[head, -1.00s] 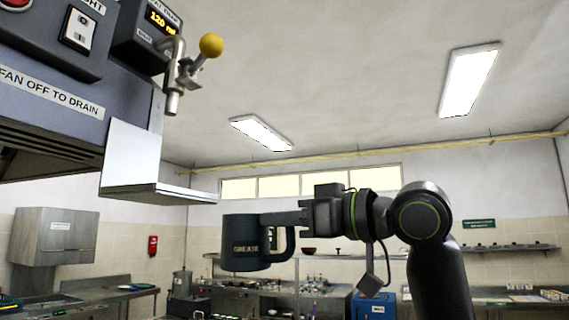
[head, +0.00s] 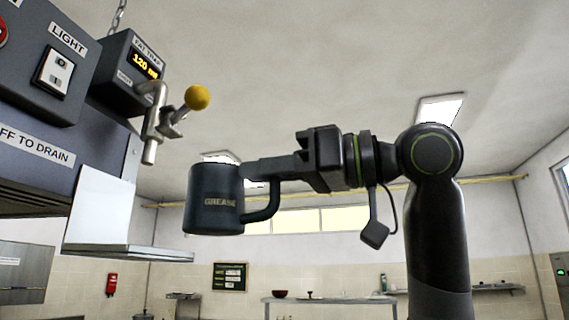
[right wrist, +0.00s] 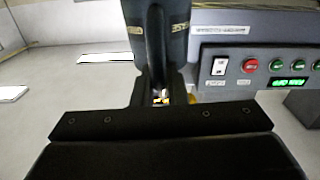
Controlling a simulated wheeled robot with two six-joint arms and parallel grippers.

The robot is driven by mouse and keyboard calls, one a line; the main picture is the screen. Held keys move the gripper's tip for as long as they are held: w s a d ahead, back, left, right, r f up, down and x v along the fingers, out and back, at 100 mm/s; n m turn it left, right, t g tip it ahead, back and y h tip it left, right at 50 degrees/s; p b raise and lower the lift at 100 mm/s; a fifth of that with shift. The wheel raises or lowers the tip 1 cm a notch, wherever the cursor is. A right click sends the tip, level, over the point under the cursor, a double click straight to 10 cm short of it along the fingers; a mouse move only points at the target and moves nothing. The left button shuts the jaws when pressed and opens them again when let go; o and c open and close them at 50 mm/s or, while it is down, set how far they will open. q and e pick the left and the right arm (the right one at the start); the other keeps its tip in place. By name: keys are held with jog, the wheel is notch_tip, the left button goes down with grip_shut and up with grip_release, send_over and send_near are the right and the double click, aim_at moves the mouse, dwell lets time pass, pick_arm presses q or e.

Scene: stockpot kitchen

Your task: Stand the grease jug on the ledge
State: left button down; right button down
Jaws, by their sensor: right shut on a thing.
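The grease jug (head: 213,200) is a dark blue-grey cylinder with a GREASE label and a handle on its right side. My right gripper (head: 262,172) is shut on the jug's handle and holds the jug upright in the air. The jug and its handle also show at the top of the right wrist view (right wrist: 158,45). The ledge (head: 130,250) is a pale metal shelf with an upright back plate on the hood at left. The jug is right of the ledge, apart from it, with its base a little above ledge height in the picture. My left gripper is not in view.
A drain tap with a yellow ball handle (head: 197,97) sticks out above the ledge, beside the fat trap box (head: 128,68). The hood panel (head: 50,90) fills the upper left. A shelf table (head: 330,299) stands far behind. The air between jug and ledge is clear.

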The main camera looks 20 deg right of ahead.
jog(key=x, duration=0.2)
jog(key=shift+w+a+f, duration=0.15)
jog(key=shift+w+a, duration=0.05)
jog(key=shift+a, duration=0.1)
jog(key=f+p+x, duration=0.1)
jog(key=p+x, duration=0.1)
jog(key=x, duration=0.8)
jog(key=shift+f, duration=0.15)
jog(key=shift+w+a+f, duration=0.1)
jog(key=shift+f, duration=0.4)
dwell(0.4)
jog(key=c, duration=1.4)
grip_release()
jog(key=shift+o, duration=0.2)
